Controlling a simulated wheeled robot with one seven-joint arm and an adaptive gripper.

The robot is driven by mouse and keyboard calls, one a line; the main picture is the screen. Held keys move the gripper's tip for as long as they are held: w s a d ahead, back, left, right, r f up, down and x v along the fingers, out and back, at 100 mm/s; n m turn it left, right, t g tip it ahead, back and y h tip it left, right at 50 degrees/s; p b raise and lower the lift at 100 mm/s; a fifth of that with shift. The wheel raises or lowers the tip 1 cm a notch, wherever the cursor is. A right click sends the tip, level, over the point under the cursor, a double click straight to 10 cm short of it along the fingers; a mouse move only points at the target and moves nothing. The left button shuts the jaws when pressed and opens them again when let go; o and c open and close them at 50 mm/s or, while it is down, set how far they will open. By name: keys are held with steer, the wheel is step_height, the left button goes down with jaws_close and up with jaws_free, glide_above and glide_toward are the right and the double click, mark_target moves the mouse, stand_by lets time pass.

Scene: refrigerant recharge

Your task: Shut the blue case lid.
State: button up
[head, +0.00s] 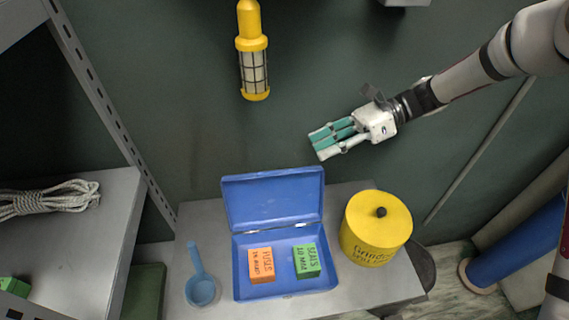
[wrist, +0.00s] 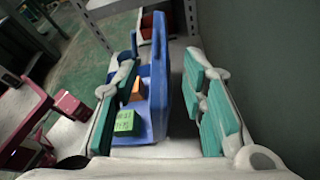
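The blue case (head: 285,292) stands open on the grey table. Its lid (head: 272,200) is raised at the back, about upright and leaning slightly back. Inside the case lie an orange block (head: 260,265) and a green block (head: 306,260), both labelled. My gripper (head: 320,145) is up and to the right of the lid's top edge in the head view, apart from it. In the wrist view the teal-padded fingers are spread wide and empty. The lid (wrist: 161,78) shows upright beyond and between them, with the green block (wrist: 125,122) on its left.
A yellow lidded canister (head: 375,235) stands right of the case. A yellow lamp (head: 253,60) hangs on the dark wall behind. A shelf with coiled rope (head: 45,198) is at left.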

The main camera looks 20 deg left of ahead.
mark_target(262, 175)
steer(key=p+x, duration=0.1)
steer(key=x, duration=1)
steer(key=shift+s+a+f, duration=0.1)
steer(key=shift+s+a, duration=0.15)
steer(key=shift+a, duration=0.05)
steer(key=shift+w, duration=0.3)
steer(key=shift+w+a, duration=0.25)
jaws_close()
